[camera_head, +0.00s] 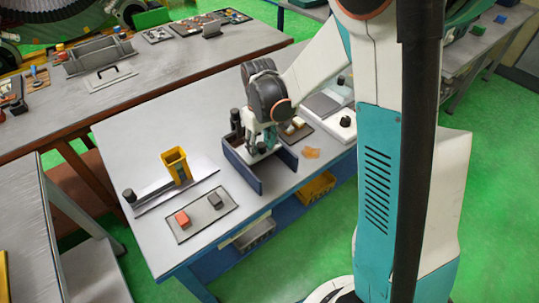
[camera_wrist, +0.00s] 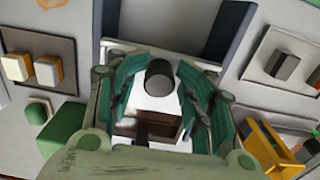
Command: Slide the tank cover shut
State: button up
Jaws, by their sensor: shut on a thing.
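The tank shows in the head view as a dark blue-walled holder (camera_head: 243,172) on the grey workbench, with my gripper (camera_head: 264,140) over it. In the wrist view my gripper (camera_wrist: 158,85) has its teal fingers on both sides of a dark round knob (camera_wrist: 159,72). A white, plate-like piece (camera_wrist: 152,104) shows below the knob and looks like the cover. My gripper is shut on the knob. A dark blue wall (camera_wrist: 227,28) of the tank runs beyond the fingers. My fingers and wrist hide much of the cover, so how far it spans the tank cannot be told.
A yellow open holder (camera_head: 175,165) stands on a metal strip to the left. A tray (camera_head: 190,230) with a red and a dark block lies in front. Another small tray (camera_wrist: 40,42) with two pale blocks lies close beside the tank. A white plate with a black knob (camera_head: 346,122) is at right.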

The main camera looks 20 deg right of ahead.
jog(key=shift+w+a+f, duration=0.1)
jog(key=shift+w+a, duration=0.2)
jog(key=shift+w, duration=0.6)
jog(key=shift+w+a, duration=0.25)
jog(key=shift+w, duration=0.65)
jog(key=shift+w+a+f, duration=0.1)
jog(key=shift+w+a, duration=0.2)
jog(key=shift+w, duration=0.6)
jog(key=o, duration=0.4)
jog(key=shift+c, duration=0.2)
jog(key=shift+w+r, duration=0.1)
jog(key=shift+r, duration=0.05)
jog(key=shift+r+p, duration=1.7)
jog(key=shift+r, duration=1.25)
